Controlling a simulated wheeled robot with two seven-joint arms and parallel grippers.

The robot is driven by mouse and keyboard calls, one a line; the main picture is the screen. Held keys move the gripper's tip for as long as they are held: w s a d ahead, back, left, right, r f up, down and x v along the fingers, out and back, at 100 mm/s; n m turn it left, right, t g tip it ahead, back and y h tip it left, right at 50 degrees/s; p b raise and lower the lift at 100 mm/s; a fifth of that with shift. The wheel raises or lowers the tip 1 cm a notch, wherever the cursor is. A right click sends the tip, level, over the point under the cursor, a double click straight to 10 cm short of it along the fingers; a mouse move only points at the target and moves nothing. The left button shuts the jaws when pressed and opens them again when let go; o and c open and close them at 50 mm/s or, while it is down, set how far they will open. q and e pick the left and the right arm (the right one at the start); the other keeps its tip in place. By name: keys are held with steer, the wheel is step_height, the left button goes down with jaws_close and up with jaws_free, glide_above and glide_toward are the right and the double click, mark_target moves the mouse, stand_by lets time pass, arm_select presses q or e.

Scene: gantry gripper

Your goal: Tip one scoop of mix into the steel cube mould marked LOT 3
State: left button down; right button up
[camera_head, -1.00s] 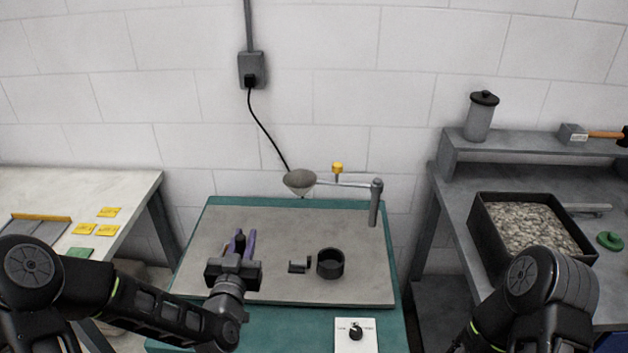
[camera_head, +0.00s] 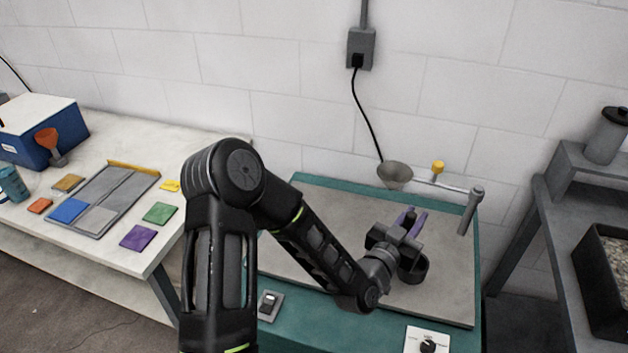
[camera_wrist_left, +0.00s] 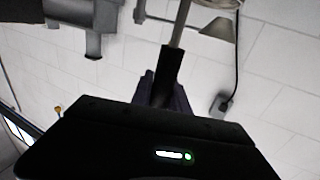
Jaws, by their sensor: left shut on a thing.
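My left gripper (camera_head: 414,220), with purple fingers, is over the grey board on the teal bench. In the left wrist view its fingers (camera_wrist_left: 162,92) are shut on a dark handle (camera_wrist_left: 170,72) with a thin grey shaft (camera_wrist_left: 181,25). The far end of this handled tool is out of that view, so I cannot tell if it is the scoop. A round black cup (camera_head: 414,270) stands on the board, partly behind the gripper. A black tray (camera_head: 588,275) of grey stony material is cut off at the right edge. I see no mould marked LOT 3. My right gripper is out of view.
The left table holds a blue cooler (camera_head: 50,125), a flat grey tray (camera_head: 120,185) and coloured squares. The board's right side is clear.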

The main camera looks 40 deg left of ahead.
arm_select(q)
steer(key=s+a+r+b, duration=0.1)
steer(key=s+a+b, duration=0.2)
steer(key=a, duration=0.9)
steer(key=s+a+r+y+b, duration=0.1)
steer(key=s+a+r+b, duration=0.1)
steer(key=a, duration=1)
steer(key=shift+s+a+n+b, duration=0.25)
steer(key=shift+s+n+b, duration=0.2)
steer(key=shift+s, duration=0.3)
steer(key=shift+f, duration=0.15)
steer(key=w+d+f+m+g+p, duration=0.3)
steer(key=f+p, duration=0.2)
steer(key=p, duration=0.1)
steer(key=shift+w+f+g+y, duration=0.2)
steer(key=shift+f+g+y, duration=0.1)
steer(key=shift+f+y, duration=0.1)
